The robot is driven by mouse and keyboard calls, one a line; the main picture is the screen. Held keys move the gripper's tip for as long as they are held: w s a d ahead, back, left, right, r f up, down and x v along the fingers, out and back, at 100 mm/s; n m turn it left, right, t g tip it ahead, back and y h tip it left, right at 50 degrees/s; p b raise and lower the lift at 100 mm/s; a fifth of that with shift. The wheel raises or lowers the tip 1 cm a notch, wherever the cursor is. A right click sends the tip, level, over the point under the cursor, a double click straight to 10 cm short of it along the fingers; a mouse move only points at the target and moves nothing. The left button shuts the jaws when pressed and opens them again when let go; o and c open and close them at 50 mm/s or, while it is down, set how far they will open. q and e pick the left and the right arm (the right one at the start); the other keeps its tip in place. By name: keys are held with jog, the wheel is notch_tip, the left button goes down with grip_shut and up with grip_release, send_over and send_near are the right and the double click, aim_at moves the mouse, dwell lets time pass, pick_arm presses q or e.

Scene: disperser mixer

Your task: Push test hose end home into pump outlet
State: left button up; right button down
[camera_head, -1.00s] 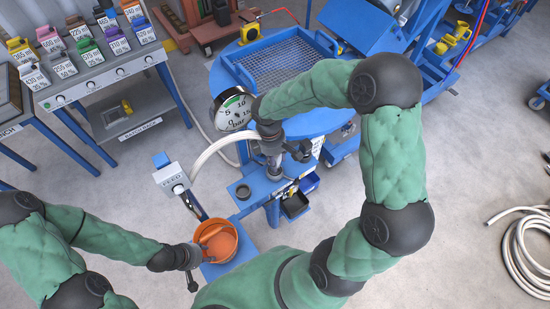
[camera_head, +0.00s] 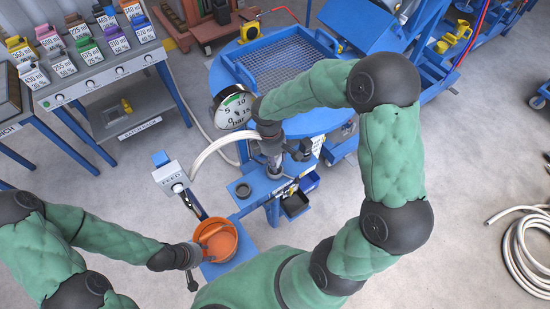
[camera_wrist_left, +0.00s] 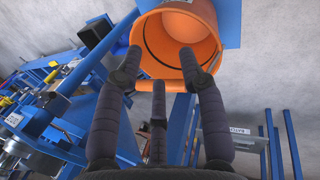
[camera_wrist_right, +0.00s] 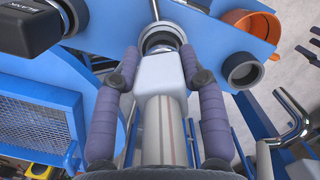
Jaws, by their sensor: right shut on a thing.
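My right gripper (camera_wrist_right: 163,80) is shut on the test hose end (camera_wrist_right: 160,75), a pale grey block with a striped clear tube (camera_wrist_right: 165,130) behind it. The hose end points at a dark-rimmed round opening (camera_wrist_right: 163,38), apparently the pump outlet, and meets its near rim; how deep it sits I cannot tell. In the head view my right gripper (camera_head: 273,160) is above the blue stand, and a white hose (camera_head: 212,148) arcs up to it. My left gripper (camera_wrist_left: 160,62) is open, its fingers apart at the rim of an orange bucket (camera_wrist_left: 210,45).
A grey ring (camera_head: 243,190) sits on the blue stand (camera_head: 262,187) beside the outlet. A pressure gauge (camera_head: 232,107) stands behind. A feed box (camera_head: 172,176) is on the left, and a blue mesh-topped bench (camera_head: 285,60) is behind. A coiled hose (camera_head: 525,250) lies on the floor at right.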

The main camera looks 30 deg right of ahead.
jog(key=shift+f+b, duration=0.95)
jog(key=shift+f, duration=0.5)
jog(key=c, duration=0.6)
grip_release()
jog(key=r, duration=0.8)
jog(key=w+r, duration=0.1)
jog(key=r, duration=0.3)
jog(key=shift+w+a, duration=0.1)
jog(key=shift+a, duration=0.25)
